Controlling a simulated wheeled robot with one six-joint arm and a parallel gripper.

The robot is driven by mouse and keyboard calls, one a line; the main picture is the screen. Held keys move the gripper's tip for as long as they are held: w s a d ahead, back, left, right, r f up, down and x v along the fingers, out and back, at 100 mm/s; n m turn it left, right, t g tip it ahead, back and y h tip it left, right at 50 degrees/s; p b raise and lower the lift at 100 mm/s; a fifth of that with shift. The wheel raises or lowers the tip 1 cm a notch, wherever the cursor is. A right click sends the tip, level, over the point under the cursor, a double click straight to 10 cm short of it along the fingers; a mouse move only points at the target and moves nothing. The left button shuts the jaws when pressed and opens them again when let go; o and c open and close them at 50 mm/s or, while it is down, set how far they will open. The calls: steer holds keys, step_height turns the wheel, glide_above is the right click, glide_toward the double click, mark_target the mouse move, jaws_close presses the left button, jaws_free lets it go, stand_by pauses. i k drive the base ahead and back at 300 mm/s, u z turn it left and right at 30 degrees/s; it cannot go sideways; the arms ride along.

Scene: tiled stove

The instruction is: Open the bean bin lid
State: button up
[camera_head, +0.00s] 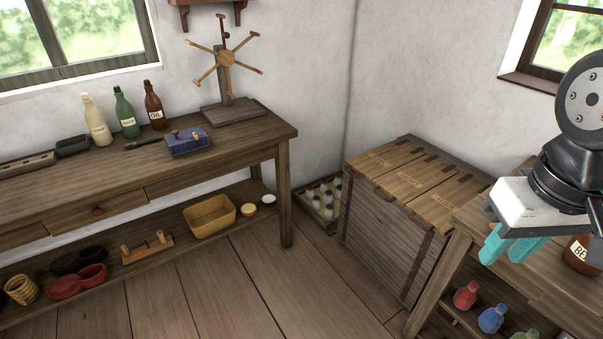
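A wooden chest (383,232) stands in the corner between the two walls. Its top has three lids side by side, the left lid (385,161), the middle lid (412,178) and the right lid (444,201), each with a small dark label. The labels are too small to read, so I cannot tell which lid is the bean bin's. All three lids lie flat and closed. My gripper (510,246), with teal fingers, hangs at the right, over the right-hand table and apart from the chest. Its fingers are seen at an angle, and I cannot tell how far apart they are.
The right-hand table (462,240) stands close in front of the chest, with a brown jar (581,256) on it and coloured bottles (466,295) below. A long workbench (190,168) is at left. A bottle crate (321,203) sits beside the chest. Floor (290,285) between is clear.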

mark_target(372, 164)
steer(key=u, duration=0.3)
steer(key=i, duration=1.15)
steer(key=z, duration=0.45)
